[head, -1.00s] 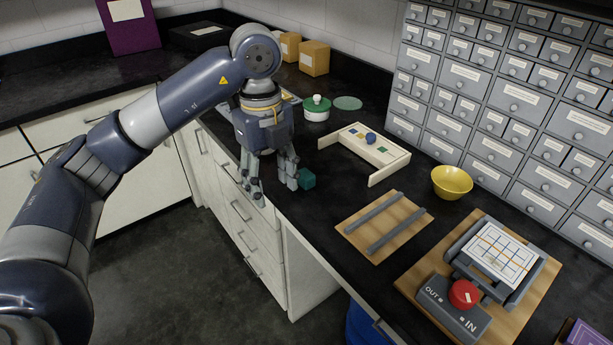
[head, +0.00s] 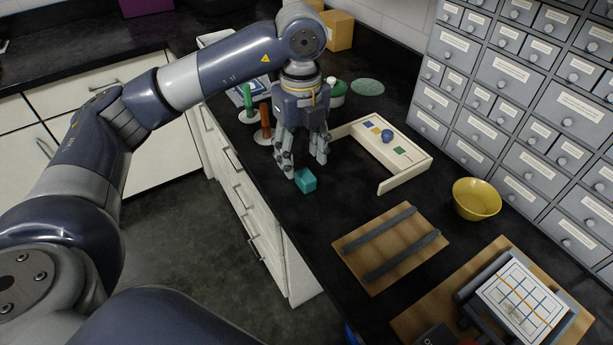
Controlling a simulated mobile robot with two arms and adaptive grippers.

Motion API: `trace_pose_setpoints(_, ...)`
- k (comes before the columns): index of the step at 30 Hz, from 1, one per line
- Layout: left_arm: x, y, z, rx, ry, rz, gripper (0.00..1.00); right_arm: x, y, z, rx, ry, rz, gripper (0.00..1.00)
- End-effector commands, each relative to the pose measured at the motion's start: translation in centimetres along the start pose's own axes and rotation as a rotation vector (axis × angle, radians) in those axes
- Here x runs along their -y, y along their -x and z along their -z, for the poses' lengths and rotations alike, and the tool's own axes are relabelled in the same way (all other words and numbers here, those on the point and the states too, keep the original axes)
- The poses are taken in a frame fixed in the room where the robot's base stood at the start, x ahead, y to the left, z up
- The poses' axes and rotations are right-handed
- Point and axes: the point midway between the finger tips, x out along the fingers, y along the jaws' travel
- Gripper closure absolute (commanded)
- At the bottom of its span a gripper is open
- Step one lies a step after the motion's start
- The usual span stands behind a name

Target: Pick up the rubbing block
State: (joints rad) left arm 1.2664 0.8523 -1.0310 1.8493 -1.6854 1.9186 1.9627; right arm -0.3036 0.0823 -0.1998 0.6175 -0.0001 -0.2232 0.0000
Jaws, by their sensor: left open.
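A small teal block (head: 306,181), which I take for the rubbing block, rests on the black counter near its front edge. My left gripper (head: 306,165) points down with its fingers spread and empty. Its fingertips are just behind the block in the picture, one to the left and one to the right. I cannot tell whether the left finger touches the block. My right gripper is not in view.
Green-handled (head: 248,108) and brown-handled (head: 265,130) tools stand left of the gripper. A board with two bars (head: 350,262) and a yellow bowl (head: 477,199) lie beyond clear counter.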

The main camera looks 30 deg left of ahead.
Motion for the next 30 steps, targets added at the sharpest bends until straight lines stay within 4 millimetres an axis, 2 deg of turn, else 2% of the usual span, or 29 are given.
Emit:
trace_pose_setpoints(3,0.0,-0.9,0.0,0.0,0.0,0.0,0.5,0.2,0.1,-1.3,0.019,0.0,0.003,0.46)
trace_pose_setpoints(5,0.0,-1.3,0.1,-0.001,0.0,-0.001,0.5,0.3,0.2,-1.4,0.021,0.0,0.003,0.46)
trace_pose_setpoints(8,0.1,-2.5,0.2,-0.001,-0.001,-0.003,0.5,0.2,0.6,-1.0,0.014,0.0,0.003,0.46)
trace_pose_setpoints(15,0.4,-5.7,0.3,0.0,-0.001,0.0,0.5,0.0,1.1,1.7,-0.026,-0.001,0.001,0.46)
trace_pose_setpoints(23,0.4,-6.2,0.3,0.0,-0.001,0.001,0.5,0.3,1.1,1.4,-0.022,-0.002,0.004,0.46)
trace_pose_setpoints(24,0.4,-6.2,0.3,0.0,-0.001,0.001,0.52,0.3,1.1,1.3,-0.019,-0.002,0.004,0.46)
trace_pose_setpoints(30,0.4,-6.2,0.3,0.0,0.0,0.001,0.97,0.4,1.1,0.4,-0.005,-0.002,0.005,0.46)
